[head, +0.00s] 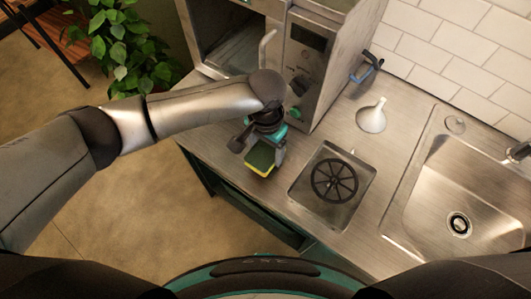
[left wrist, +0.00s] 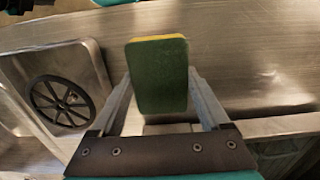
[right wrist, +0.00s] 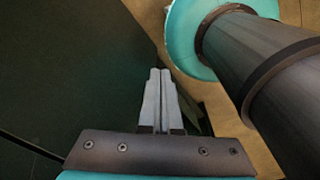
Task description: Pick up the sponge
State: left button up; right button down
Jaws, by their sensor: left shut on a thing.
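The sponge (head: 261,161) is green with a yellow layer. In the head view it is at the tip of my left gripper (head: 264,147), by the counter's front edge. In the left wrist view the green face of the sponge (left wrist: 158,78) sits between the two fingers of the left gripper (left wrist: 160,84), which is shut on it. I cannot tell how high the sponge is above the counter. My right gripper (right wrist: 160,77) shows only in the right wrist view, with its fingers together and nothing between them.
A steel counter (head: 330,220) holds a square recess with a black spoked wheel (head: 334,180), right of the sponge. A white funnel (head: 371,117) stands behind it. A sink (head: 460,205) is at the right. A machine (head: 310,60) stands behind the left gripper.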

aim_at(265, 151)
pick_arm(q)
notch_tip(265, 151, up, 16)
jog(key=p, duration=0.1)
